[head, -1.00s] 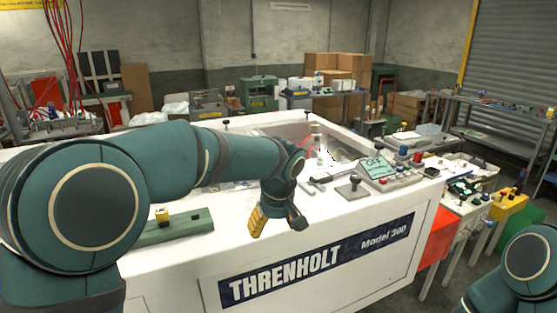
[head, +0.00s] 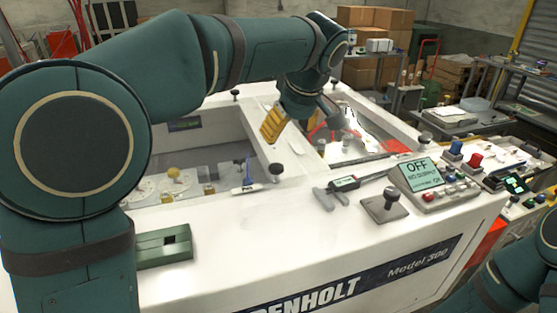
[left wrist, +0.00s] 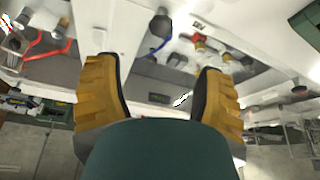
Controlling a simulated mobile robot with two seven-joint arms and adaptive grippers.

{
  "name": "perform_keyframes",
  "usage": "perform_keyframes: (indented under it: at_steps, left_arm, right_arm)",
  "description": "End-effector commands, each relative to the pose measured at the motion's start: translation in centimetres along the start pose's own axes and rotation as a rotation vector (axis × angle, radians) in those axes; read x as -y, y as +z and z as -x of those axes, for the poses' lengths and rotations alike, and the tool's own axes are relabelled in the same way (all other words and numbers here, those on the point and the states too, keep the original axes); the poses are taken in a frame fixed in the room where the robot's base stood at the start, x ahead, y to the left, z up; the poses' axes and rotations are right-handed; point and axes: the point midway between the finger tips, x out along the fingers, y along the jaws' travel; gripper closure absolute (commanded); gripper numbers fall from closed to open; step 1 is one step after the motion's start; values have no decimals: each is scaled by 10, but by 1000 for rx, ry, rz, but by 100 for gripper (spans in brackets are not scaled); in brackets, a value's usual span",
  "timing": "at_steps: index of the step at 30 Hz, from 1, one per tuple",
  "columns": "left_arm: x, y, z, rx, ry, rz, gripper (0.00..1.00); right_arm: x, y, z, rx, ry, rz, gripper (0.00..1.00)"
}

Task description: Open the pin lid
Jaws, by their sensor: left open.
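My left gripper (head: 300,122) is open and empty above the white machine (head: 240,230), over the strip between its two recessed bays. In the left wrist view (left wrist: 158,90) its yellow-padded fingers stand apart with nothing between them. I cannot tell for sure which part is the pin lid. The left bay (head: 190,150) shows yellow and pale parts inside. A dark round knob (head: 277,168) stands on the bay's front rim, below the gripper and apart from it. A green block (head: 163,248) with a dark slot sits at the front left, partly hidden by my arm.
A blue-tipped tool (head: 247,178) lies at the bay's front edge. A grey T-shaped piece (head: 325,200), a stamp-like handle (head: 389,204) and a control box (head: 425,180) reading OFF stand to the right. The front middle of the machine top is clear.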

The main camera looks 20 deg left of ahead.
Motion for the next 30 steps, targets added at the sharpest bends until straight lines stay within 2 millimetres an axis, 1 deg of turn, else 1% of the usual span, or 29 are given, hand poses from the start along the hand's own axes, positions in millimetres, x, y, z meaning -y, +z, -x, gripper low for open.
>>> perform_keyframes:
  at_steps: [1, 12, 18, 24, 30]
  left_arm:
    - [1, 0, -10, 1, -4, 0, 31]
    - [1, 1, -82, 2, -4, -1, 31]
    - [0, 0, -111, 2, -3, -1, 31]
    - [0, 0, -124, 1, -1, -2, 31]
    - [0, 0, -126, 1, 0, -2, 31]
  right_arm:
    - [-1, 0, -2, 1, 0, 0, 53]
    - [-3, 1, -10, 0, 2, 0, 53]
    - [-4, 2, -12, 0, 3, 0, 53]
    - [-4, 2, -13, 0, 3, 0, 53]
    - [-4, 1, -13, 0, 3, 0, 53]
